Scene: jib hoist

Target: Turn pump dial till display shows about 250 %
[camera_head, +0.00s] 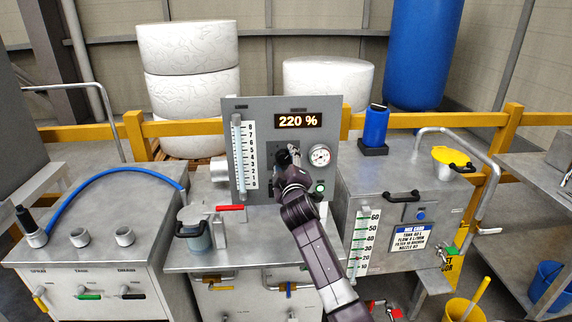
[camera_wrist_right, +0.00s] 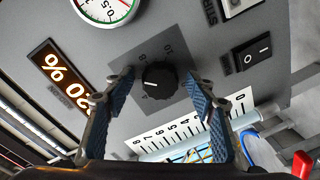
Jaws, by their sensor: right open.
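The pump display (camera_head: 298,121) on the grey control panel (camera_head: 265,108) reads 220 %. It shows rotated at the left of the right wrist view (camera_wrist_right: 62,80). The pump dial (camera_wrist_right: 159,79) is a round black knob with a white pointer line, on a darker grey scale plate. My right gripper (camera_wrist_right: 161,84) is open, its blue-padded fingers on either side of the dial, with a visible gap on each side. In the head view my right gripper (camera_head: 293,158) is in front of the panel and hides the dial. My left gripper is not in view.
A round gauge (camera_head: 320,155) is right of my right gripper, with a green button (camera_head: 319,187) below. A level tube with scale (camera_head: 245,155) is on the panel's left. A black rocker switch (camera_wrist_right: 251,52) is near the dial. A lidded jug (camera_head: 195,234) stands on the bench.

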